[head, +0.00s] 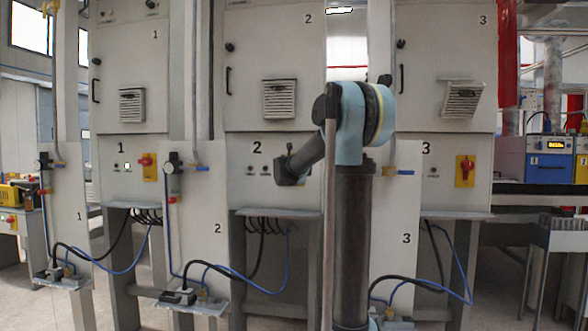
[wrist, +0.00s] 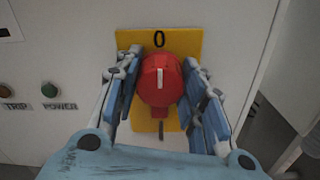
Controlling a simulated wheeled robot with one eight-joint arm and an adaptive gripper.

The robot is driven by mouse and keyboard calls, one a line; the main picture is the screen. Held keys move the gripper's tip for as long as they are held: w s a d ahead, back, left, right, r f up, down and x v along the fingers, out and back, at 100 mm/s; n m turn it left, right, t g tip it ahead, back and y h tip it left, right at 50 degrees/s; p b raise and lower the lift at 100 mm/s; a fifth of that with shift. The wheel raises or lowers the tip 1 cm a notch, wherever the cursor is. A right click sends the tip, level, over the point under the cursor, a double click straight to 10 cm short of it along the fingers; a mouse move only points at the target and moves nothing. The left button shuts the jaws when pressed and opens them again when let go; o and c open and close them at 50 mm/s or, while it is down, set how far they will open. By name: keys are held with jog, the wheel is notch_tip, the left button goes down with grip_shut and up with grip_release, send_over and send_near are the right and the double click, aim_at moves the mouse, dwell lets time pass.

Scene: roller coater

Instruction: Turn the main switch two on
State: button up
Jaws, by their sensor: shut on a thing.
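The main switch two is a red knob (wrist: 161,98) on a yellow plate (wrist: 187,40) in the wrist view. The white line on the knob stands upright, pointing at the "0" above it. A dark mark shows on the plate below the knob. My gripper (wrist: 160,66) is shut on the knob, with one blue-padded finger along each side. In the head view, my gripper (head: 288,176) is at the lower panel of cabinet 2 (head: 232,150), and my arm hides the switch there.
Switch one (head: 147,166) and switch three (head: 464,171) are on the neighbouring cabinets. A TRIP lamp (wrist: 6,88) and a green POWER lamp (wrist: 49,89) sit left of the knob. A panel marked 2 (head: 196,225) with hoses stands in front of the cabinets.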

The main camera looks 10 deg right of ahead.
jog(key=m, duration=0.8)
jog(key=shift+m, duration=0.4)
jog(key=m, duration=0.4)
jog(key=shift+d+f+m, duration=0.1)
jog(key=shift+m, duration=0.2)
jog(key=shift+s+m, duration=0.1)
jog(key=shift+m, duration=2.1)
jog(key=o, duration=1)
jog(key=shift+f, duration=0.1)
jog(key=shift+o, duration=0.2)
